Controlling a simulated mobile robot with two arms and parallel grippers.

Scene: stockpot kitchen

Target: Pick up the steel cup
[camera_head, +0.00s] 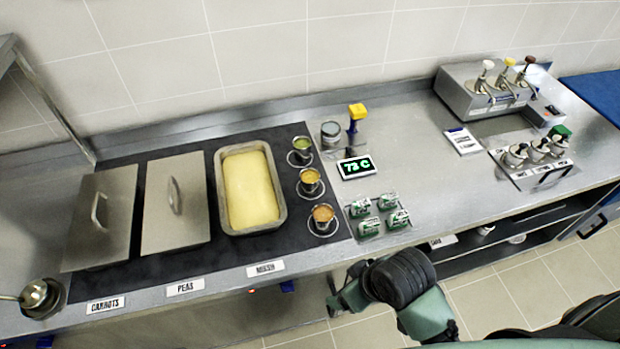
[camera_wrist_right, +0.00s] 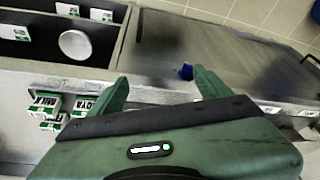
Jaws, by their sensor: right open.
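A small round steel cup (camera_head: 331,132) stands on the counter's back part, left of a yellow-topped blue handle. Its inside is hard to make out. Three more round metal cups with coloured contents stand in a column beside the mash pan: green (camera_head: 302,150), yellow-orange (camera_head: 310,180) and orange (camera_head: 323,217). In the right wrist view my right gripper (camera_wrist_right: 160,90) is open with nothing between its fingers, near the counter's front edge. A round pale disc (camera_wrist_right: 75,44) lies in an open compartment there; I cannot tell what it is. My left gripper is not in view.
Two lidded pans (camera_head: 103,215) and the open mash pan (camera_head: 250,188) fill the left counter. A temperature display (camera_head: 356,167) and several green-white packs (camera_head: 377,215) lie in the middle. A pump dispenser (camera_head: 485,90) stands at the back right. Clear counter lies right of the packs (camera_head: 440,185).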

